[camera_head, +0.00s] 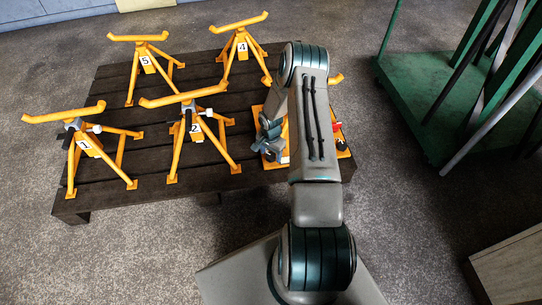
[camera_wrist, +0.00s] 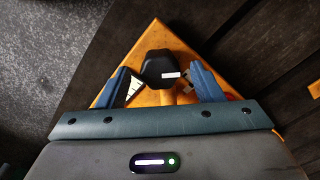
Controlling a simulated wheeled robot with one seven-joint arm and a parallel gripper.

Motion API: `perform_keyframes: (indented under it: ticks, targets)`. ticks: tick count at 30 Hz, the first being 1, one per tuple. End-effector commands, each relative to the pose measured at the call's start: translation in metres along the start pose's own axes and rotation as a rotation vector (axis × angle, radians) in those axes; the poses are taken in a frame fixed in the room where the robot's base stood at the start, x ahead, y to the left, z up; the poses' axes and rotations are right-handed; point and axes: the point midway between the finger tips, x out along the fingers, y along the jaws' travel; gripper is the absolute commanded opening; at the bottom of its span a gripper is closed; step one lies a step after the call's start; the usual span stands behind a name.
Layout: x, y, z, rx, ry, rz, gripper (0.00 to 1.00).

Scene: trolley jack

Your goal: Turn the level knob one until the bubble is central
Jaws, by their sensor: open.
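A black knob (camera_wrist: 161,69) with a small white label stands at a corner of an orange plate (camera_wrist: 150,38) in the wrist view. My gripper (camera_wrist: 159,72) is open, with one blue finger on each side of the knob and a visible gap to each. I cannot read the label or tell whether it is knob one. In the head view my gripper (camera_head: 268,142) is over the left side of the orange plate (camera_head: 277,163), and my arm covers much of it. The bubble does not show in either view.
The plate lies on a dark wooden platform (camera_head: 112,110). Several orange stands carry numbers, including stand 2 (camera_head: 190,128) just left of my gripper and stand 4 (camera_head: 241,47) behind it. A green trolley (camera_head: 420,95) with leaning bars stands right. Open floor lies in front.

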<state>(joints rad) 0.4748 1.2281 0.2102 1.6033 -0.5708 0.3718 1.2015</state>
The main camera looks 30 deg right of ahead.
Motion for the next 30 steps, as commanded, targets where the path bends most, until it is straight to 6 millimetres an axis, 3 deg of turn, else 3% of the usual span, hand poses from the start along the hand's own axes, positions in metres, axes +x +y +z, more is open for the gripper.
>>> perform_keyframes:
  ticks: [11, 15, 16, 30]
  targets:
    - [0.0052, 0.0000, 0.0000, 0.000, 0.000, 0.000, 0.60]
    - [0.0052, 0.0000, 0.0001, 0.000, 0.000, 0.000, 0.21]
    - [0.0052, 0.0000, 0.0001, 0.000, 0.000, 0.000, 0.15]
    - [0.0051, 0.0001, -0.0001, -0.095, 0.001, 0.001, 0.16]
